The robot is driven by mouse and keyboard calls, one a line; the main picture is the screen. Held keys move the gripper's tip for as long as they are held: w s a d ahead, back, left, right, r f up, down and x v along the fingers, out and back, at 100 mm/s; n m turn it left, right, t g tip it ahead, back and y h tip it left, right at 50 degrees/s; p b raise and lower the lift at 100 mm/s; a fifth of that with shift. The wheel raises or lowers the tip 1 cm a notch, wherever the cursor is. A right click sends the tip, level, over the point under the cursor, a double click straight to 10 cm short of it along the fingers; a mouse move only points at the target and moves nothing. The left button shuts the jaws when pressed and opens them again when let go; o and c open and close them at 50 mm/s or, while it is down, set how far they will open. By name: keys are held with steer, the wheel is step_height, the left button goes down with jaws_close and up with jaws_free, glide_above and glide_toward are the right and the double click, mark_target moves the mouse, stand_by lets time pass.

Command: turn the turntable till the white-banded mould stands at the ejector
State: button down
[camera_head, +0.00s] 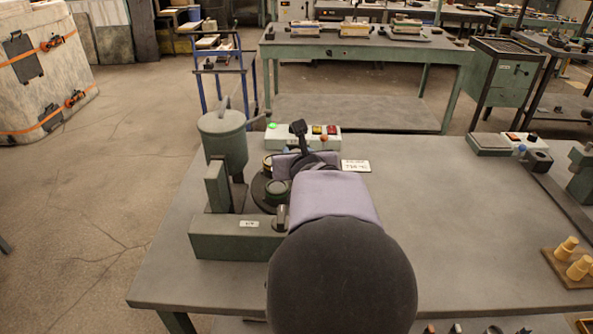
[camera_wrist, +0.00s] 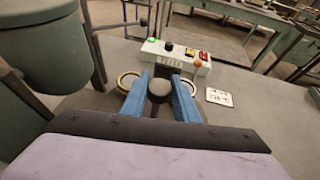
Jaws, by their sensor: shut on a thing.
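My gripper (camera_wrist: 160,80) has its two blue fingers shut on a dark round knob (camera_wrist: 158,91) over the turntable. To the right, partly behind the right finger, a round mould with a white band (camera_wrist: 189,84) shows in the wrist view. To the left, beside the left finger, is a mould with a cream-yellow band (camera_wrist: 127,81). In the head view the dark turntable (camera_head: 259,191) shows at its left edge, with a green mould (camera_head: 277,188) near its front. My wrist hides most of the turntable there. I cannot tell for sure which fixture is the ejector.
A green cylindrical vessel (camera_head: 222,140) stands behind left of the turntable, and a green box (camera_head: 237,238) in front of it. A control box (camera_head: 330,144) with a lit green lamp and a temperature card (camera_head: 356,166) lie behind. The table's middle right is clear.

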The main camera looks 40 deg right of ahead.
steer(key=shift+a+f+m+g+h+b, duration=0.15)
steer(key=shift+m+g+h+b, duration=0.35)
steer(key=shift+b, duration=2.45)
steer(key=shift+d+f+m+g+h+b, duration=0.1)
steer(key=shift+f+m+g+h+b, duration=0.35)
steer(key=shift+b, duration=2.45)
steer(key=m+h+b, duration=0.1)
steer(key=b, duration=0.2)
steer(key=shift+r+g, duration=0.25)
steer(key=shift+r, duration=0.05)
steer(key=shift+r+m+g+h+b, duration=0.1)
steer(key=shift+m+g+h+b, duration=0.2)
steer(key=shift+m+b, duration=0.45)
steer(key=shift+r+m+g+h+b, duration=0.2)
steer(key=shift+m+g+h+b, duration=0.35)
steer(key=shift+m+g+b, duration=0.6)
steer(key=shift+r+m+g+h+p, duration=0.1)
steer(key=shift+m+g+h+p, duration=0.6)
steer(key=shift+g, duration=0.65)
steer(key=shift+m+g, duration=0.65)
steer(key=shift+g, duration=0.05)
steer(key=c, duration=1.4)
jaws_free()
